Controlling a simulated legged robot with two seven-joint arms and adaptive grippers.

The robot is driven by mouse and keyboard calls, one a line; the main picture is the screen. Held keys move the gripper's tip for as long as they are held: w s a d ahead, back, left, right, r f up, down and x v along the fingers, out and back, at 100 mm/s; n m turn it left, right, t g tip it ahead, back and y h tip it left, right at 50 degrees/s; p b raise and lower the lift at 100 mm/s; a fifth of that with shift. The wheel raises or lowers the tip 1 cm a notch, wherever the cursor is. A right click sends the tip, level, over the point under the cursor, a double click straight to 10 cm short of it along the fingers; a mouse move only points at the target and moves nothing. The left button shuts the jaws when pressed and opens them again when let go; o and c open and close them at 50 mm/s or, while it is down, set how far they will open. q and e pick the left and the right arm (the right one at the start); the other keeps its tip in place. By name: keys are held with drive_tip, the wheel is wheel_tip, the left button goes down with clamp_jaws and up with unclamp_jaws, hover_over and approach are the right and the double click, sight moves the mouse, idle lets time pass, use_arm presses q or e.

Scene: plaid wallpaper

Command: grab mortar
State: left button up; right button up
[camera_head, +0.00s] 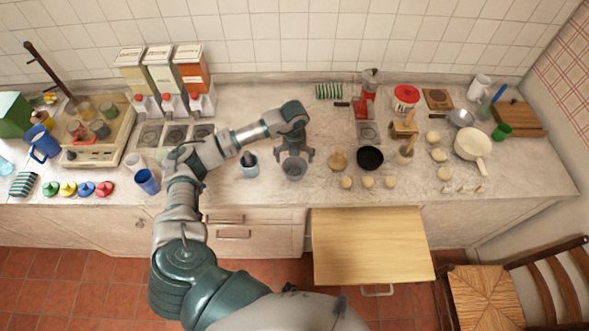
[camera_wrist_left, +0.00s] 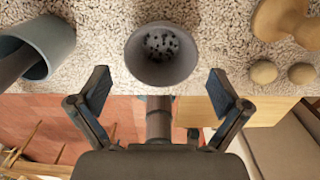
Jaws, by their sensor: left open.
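The mortar (camera_head: 294,170) is a grey round bowl on the counter, upright, near the front edge. In the wrist view the mortar (camera_wrist_left: 160,72) is at top centre, with dark grains inside. My left gripper (camera_head: 295,158) points down right at the mortar in the head view. In the wrist view my left gripper (camera_wrist_left: 159,90) is open and empty, its two fingers spread wider than the bowl and just short of it in the picture. Whether they touch it cannot be told. My right gripper is not in view.
A grey cup (camera_head: 249,170) with a dark rod-like thing in it stands left of the mortar. A tan gourd-shaped thing (camera_head: 338,160), small round pieces and a black pan (camera_head: 370,158) lie to the right. A wooden board (camera_head: 370,245) juts out below the counter.

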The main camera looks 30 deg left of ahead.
sight(293, 171)
use_arm(q)
drive_tip(key=shift+s+d+f, duration=0.1)
drive_tip(key=shift+d+f, duration=0.05)
drive_tip(key=shift+f, duration=0.05)
wheel_tip(293, 171, down, 5)
drive_tip(key=shift+r+p, duration=0.2)
drive_tip(key=shift+p, duration=0.5)
drive_tip(key=shift+f, duration=0.25)
drive_tip(key=shift+a, duration=0.3)
drive_tip(key=shift+d+r, duration=0.1)
drive_tip(key=shift+d, duration=0.3)
drive_tip(key=c, duration=1.4)
